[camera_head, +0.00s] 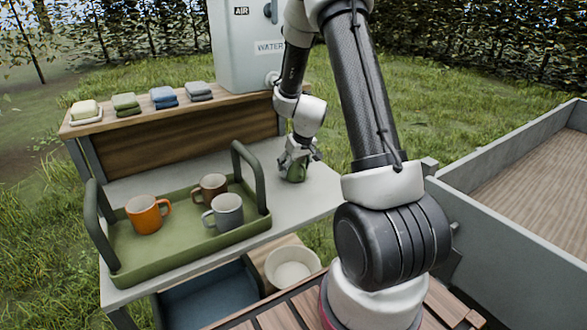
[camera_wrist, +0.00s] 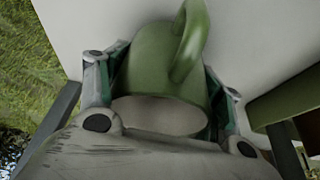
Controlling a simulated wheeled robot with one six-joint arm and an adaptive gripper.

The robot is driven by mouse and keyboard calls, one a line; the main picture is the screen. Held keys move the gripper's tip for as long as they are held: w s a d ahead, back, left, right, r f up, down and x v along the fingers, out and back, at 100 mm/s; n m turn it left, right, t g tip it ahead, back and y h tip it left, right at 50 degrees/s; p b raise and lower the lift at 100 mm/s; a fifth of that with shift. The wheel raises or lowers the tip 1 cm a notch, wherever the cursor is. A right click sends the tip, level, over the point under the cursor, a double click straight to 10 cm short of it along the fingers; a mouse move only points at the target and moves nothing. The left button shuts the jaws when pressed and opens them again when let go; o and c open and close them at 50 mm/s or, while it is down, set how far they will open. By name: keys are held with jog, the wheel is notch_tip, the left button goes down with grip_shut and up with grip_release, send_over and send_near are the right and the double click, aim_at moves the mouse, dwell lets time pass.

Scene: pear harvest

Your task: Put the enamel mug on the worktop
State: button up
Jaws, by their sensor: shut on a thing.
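The green enamel mug (camera_wrist: 150,65) is between the two fingers of my gripper (camera_wrist: 160,105) in the wrist view, with its handle towards the top and its pale opening facing the palm. In the head view my gripper (camera_head: 297,157) points down at the right part of the pale worktop (camera_head: 318,188), shut on the green mug (camera_head: 297,173). The mug is upright and at or very near the worktop surface; I cannot tell whether it touches. The fingers hide part of it.
A green tray (camera_head: 190,248) with tall handles holds an orange mug (camera_head: 146,214), a brown mug (camera_head: 210,188) and a grey mug (camera_head: 226,211), left of my gripper. Folded cloths (camera_head: 126,104) lie on the raised shelf behind, beside a water tank (camera_head: 245,60). A white bowl (camera_head: 292,267) sits below.

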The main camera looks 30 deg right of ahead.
jog(key=shift+f, duration=0.4)
jog(key=o, duration=1.2)
jog(key=shift+c, duration=0.2)
